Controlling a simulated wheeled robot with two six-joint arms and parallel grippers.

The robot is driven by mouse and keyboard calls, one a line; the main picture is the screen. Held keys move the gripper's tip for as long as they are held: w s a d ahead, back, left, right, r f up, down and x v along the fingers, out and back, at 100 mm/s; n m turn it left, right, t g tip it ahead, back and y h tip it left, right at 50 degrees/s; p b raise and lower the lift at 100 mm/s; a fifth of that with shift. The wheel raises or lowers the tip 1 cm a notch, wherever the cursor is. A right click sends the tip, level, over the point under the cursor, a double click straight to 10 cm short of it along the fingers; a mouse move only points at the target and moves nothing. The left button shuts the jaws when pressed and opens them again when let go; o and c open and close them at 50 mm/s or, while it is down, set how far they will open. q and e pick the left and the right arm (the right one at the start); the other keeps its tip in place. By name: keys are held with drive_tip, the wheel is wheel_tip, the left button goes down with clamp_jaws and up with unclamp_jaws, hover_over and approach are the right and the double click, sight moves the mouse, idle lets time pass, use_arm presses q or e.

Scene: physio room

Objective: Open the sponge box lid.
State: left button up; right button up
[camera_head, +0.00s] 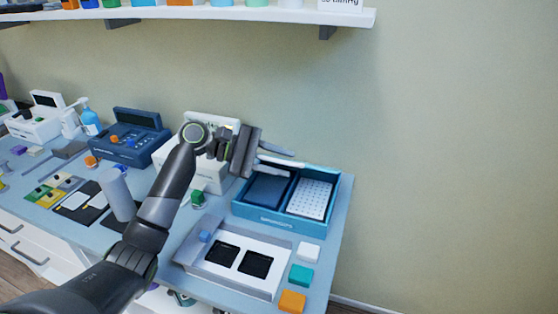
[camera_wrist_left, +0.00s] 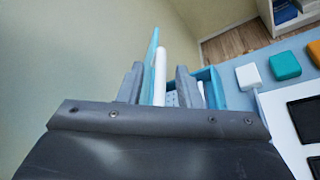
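The blue box (camera_head: 262,218), which I take for the sponge box, stands at the right of the table. Its top shows a dark blue panel on the left and a white perforated insert (camera_head: 309,198) on the right. My left gripper (camera_head: 298,159) is over the box's back edge, its fingers apart. In the left wrist view, a white bar (camera_wrist_left: 160,76) and a thin light-blue panel (camera_wrist_left: 151,60) show between the fingers. I cannot tell whether the fingers touch them or whether the panel is the lid. My right gripper is not in view.
A grey tray (camera_head: 214,268) with two black recesses lies in front of the box. White, teal (camera_head: 301,274) and orange (camera_head: 292,301) blocks lie to its right. A white device (camera_head: 212,178) stands left of the box. A shelf (camera_head: 200,14) hangs above.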

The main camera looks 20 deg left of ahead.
use_arm(q)
clamp_jaws()
drive_tip(key=shift+r, duration=0.1)
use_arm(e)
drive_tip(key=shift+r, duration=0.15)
